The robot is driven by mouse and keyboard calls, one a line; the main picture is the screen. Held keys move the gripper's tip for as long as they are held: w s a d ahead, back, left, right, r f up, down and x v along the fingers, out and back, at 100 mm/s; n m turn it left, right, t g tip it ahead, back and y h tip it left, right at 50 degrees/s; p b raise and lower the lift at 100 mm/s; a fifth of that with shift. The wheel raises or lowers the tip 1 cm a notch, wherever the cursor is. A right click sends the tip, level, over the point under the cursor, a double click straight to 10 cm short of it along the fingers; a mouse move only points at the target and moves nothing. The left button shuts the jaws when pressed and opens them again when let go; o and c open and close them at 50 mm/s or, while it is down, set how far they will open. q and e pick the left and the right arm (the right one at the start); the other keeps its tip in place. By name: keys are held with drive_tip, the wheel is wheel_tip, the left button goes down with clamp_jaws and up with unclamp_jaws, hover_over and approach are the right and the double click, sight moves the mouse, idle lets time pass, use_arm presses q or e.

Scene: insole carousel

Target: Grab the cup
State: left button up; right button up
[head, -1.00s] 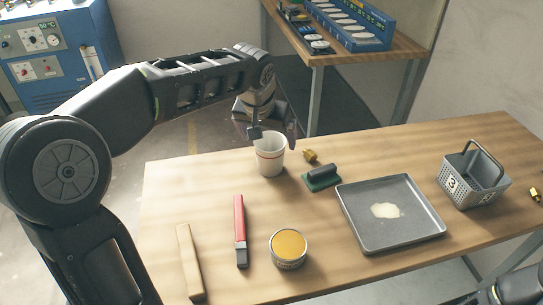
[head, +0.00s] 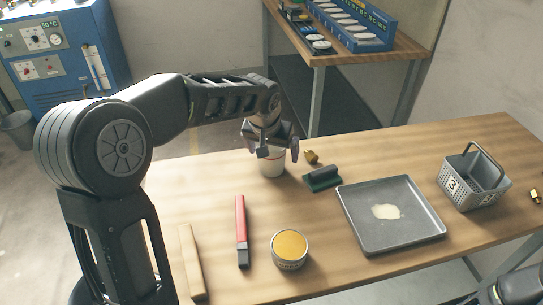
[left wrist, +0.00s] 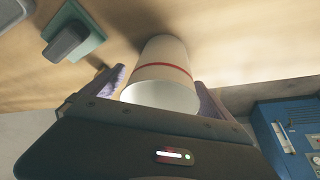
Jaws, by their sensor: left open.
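The white cup (head: 271,168) with a red band stands on the table near its far edge. My left gripper (head: 279,152) is over the cup from above and behind, with its fingers open on either side of the rim and hiding the cup's upper part. In the left wrist view the cup (left wrist: 163,68) shows between the two open fingers of the left gripper (left wrist: 160,90), with its open mouth toward the palm. I cannot tell if either finger touches it. The right gripper is out of view.
A green-based block (head: 322,178) and a brass fitting (head: 311,157) lie just right of the cup. A grey tray (head: 375,238), a grey basket (head: 470,190), an orange-topped can (head: 289,250), a red-handled tool (head: 241,222) and a wooden bar (head: 191,262) also lie on the table (head: 345,275).

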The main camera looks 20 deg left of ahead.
use_arm(q)
drive_tip(key=shift+c, duration=0.3)
drive_tip(key=c, duration=1.4)
